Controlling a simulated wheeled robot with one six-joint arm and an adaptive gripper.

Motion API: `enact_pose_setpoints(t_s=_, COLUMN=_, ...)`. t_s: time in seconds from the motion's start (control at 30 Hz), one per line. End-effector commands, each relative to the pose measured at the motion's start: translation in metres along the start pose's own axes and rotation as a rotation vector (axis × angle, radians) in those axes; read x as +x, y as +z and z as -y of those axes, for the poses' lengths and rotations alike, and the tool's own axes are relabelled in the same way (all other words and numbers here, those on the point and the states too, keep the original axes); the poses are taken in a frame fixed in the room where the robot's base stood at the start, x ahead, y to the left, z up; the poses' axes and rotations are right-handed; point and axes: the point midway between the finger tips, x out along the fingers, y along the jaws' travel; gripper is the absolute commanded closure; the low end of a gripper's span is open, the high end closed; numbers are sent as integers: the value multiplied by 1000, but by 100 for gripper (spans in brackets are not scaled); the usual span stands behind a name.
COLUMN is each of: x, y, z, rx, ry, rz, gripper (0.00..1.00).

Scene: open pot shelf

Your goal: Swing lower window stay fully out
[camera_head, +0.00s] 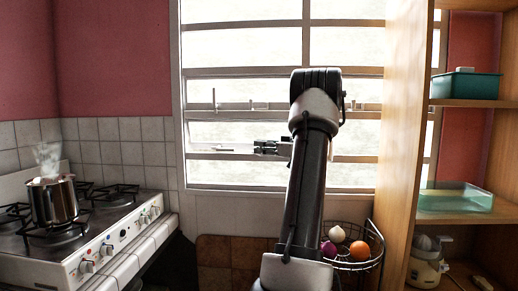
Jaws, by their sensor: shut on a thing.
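The window (245,52) has a white frame and several horizontal bars. The lower window stay (224,149) is a thin light metal piece along a lower bar of the window, left of my gripper. My gripper (257,148) points left at the height of this bar, and its dark jaws are shut on the right part of the stay. The gripped spot is small and partly hidden by the jaws. How far the stay stands out from the frame is hard to tell. My arm covers the middle of the window.
A stove (85,230) with a steaming metal pot (52,201) stands at left. A wooden shelf unit (400,150) stands close on the right of my arm. A wire basket (360,267) holding an onion and an orange is below. Another upright stay (214,98) is higher up.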

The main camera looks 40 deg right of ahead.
Motion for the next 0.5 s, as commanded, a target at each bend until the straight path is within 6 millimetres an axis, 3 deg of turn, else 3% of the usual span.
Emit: enact_pose_setpoints(t_s=0.5, x=0, y=1, z=-1, rx=2, ry=-171, rz=1, gripper=100)
